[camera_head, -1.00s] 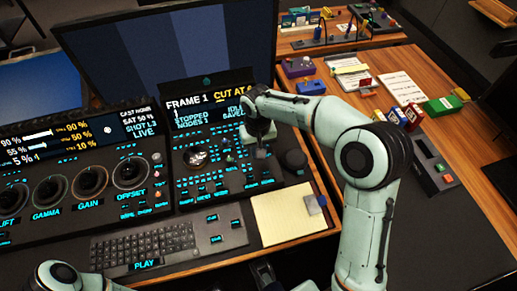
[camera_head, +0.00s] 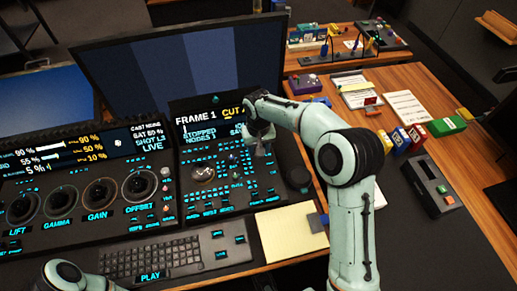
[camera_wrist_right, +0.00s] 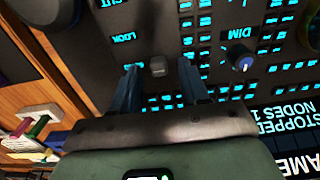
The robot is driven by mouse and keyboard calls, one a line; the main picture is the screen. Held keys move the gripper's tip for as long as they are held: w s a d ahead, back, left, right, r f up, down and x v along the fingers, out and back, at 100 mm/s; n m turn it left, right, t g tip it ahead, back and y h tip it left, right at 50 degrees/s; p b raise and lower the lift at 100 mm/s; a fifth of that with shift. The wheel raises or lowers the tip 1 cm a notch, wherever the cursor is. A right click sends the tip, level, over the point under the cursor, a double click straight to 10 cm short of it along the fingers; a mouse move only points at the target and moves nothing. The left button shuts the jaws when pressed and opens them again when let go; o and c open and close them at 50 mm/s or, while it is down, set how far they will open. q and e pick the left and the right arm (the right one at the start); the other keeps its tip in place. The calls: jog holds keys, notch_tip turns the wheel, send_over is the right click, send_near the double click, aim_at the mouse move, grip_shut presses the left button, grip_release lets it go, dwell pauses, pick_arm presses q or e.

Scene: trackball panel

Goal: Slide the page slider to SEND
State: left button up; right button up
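The right-hand control panel (camera_head: 208,195) has rows of glowing cyan keys and a trackball (camera_head: 203,172). My right gripper (camera_head: 262,143) is over its upper right part. In the right wrist view its two fingers (camera_wrist_right: 158,72) are spread apart. A small grey cap (camera_wrist_right: 158,65) stands on the panel between the fingertips, with gaps visible on both sides. It may be the page slider, but no PAGE or SEND label is readable. The labels LOOK, CUT and DIM show nearby. My left gripper is out of view; only a left arm link shows at lower left.
A blue-grey knob (camera_wrist_right: 242,64) stands by DIM. A dark round knob (camera_head: 297,177) is right of the panel. A keyboard (camera_head: 150,257) and a yellow notepad (camera_head: 287,232) lie in front. The screen reading FRAME 1 (camera_head: 200,120) rises behind the keys.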

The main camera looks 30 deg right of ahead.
jog(key=shift+r, duration=0.1)
notch_tip(320, 180, up, 13)
jog(key=p, duration=0.2)
jog(key=shift+r, duration=0.15)
dwell(0.6)
